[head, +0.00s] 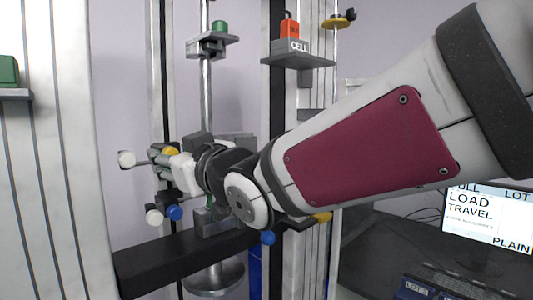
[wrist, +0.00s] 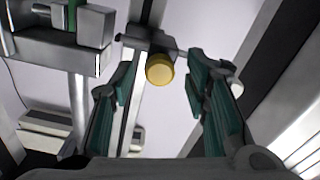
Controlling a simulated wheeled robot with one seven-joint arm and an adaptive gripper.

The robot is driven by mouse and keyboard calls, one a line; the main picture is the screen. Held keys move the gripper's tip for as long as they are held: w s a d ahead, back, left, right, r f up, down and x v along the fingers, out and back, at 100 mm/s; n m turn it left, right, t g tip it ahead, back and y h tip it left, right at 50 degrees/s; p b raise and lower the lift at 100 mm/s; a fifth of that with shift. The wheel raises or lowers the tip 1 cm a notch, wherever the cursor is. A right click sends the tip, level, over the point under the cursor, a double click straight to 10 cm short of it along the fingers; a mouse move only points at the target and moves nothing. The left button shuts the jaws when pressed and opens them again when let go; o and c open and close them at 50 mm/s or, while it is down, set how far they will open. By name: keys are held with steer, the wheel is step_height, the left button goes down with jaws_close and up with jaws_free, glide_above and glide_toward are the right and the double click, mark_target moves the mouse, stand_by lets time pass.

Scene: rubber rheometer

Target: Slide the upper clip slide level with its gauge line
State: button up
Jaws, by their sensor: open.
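A dark clip block (wrist: 148,42) with a round yellow knob (wrist: 159,70) sits on an upright rail in the wrist view. I take it for the upper clip slide, though no label shows. My gripper (wrist: 161,62) is open, its green-padded fingers on either side of the knob with a gap at both sides. In the head view a yellow knob (head: 171,151) shows at my gripper (head: 165,163), partly hidden by my wrist. I cannot make out a gauge line in either view.
White knobs (head: 126,158) and a blue knob (head: 174,212) stick out near my gripper. A dark crossbeam (head: 185,262) runs below it. A grey clamp (head: 212,43) is above, and an orange block (head: 289,28) stands on the CELL bracket. A monitor (head: 487,218) is at right.

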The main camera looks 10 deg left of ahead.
jaws_close()
steer(key=shift+f, duration=0.1)
step_height(320, 180, down, 6)
steer(key=b, duration=0.5)
steer(key=shift+b, duration=0.35)
jaws_free()
